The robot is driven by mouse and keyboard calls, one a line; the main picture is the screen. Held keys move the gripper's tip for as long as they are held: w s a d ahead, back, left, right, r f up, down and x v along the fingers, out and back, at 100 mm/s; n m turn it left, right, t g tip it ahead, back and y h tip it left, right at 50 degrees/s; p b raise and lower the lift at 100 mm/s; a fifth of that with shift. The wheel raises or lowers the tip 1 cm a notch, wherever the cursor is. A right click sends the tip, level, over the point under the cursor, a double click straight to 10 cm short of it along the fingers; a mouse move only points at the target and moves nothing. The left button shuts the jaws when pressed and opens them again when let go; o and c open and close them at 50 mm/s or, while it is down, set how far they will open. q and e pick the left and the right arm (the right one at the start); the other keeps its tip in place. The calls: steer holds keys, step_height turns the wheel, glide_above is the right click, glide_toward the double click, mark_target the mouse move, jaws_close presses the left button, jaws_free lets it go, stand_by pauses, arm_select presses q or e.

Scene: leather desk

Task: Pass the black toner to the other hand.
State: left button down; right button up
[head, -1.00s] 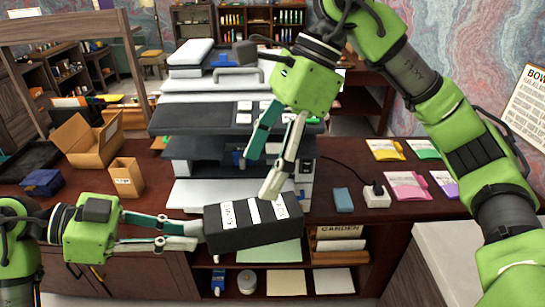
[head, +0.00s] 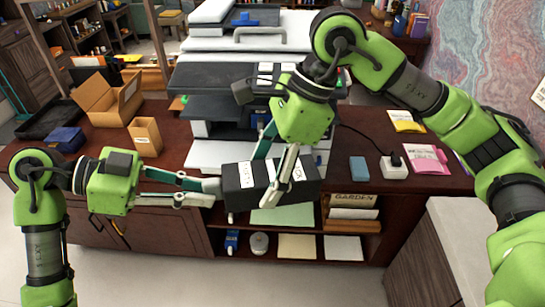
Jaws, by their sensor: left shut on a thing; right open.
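The black toner (head: 306,187) is a dark box with white labels, held in front of the desk's front edge, above the lower shelf. My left gripper (head: 214,191) is shut on its left end. My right gripper (head: 268,172) comes down from above with its fingers spread open around the toner's middle. One finger shows in front of the toner and the other reaches behind it. Whether either finger touches the toner cannot be told.
A large printer (head: 225,78) stands on the desk behind the toner. An open cardboard box (head: 108,100) and a small carton (head: 146,137) stand at the left. A blue item (head: 359,168) and a white socket box (head: 393,167) lie at the right. The shelf below holds papers.

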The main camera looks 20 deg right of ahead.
arm_select(q)
steer(key=shift+r, duration=0.1)
arm_select(e)
steer(key=shift+a+f, duration=0.1)
steer(key=shift+f, duration=0.05)
steer(key=c, duration=1.4)
arm_select(q)
steer(key=c, duration=1.9)
jaws_free()
arm_select(e)
steer(key=shift+c, duration=0.2)
